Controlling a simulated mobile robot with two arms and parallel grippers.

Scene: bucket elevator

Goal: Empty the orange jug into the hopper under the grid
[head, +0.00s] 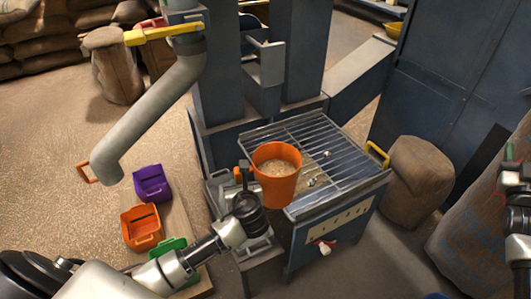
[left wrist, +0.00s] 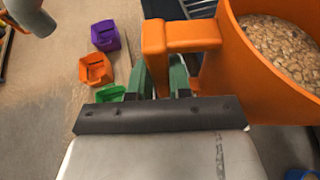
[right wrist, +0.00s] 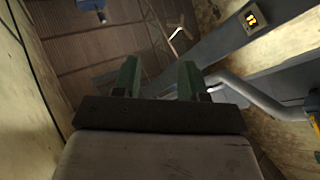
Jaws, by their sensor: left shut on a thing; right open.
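The orange jug (head: 276,178) is upright and filled with pale grain or pellets. It also shows in the left wrist view (left wrist: 255,75), with its handle (left wrist: 180,37) between the fingers. My left gripper (head: 243,178) is shut on that handle. In the head view the jug is over the left front part of the grid (head: 322,150); I cannot tell whether it touches it. The grid tops a blue-grey hopper (head: 335,225), whose inside is mostly hidden. My right gripper (right wrist: 160,78) is open and empty, away from the hopper.
A few small pale bits (head: 318,181) lie on the grid. A yellow handle (head: 377,155) is at its right edge. Purple (head: 152,184), orange (head: 141,227) and green (head: 168,248) bins stand at left below a grey spout pipe (head: 150,115). Sacks (head: 418,180) stand at right.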

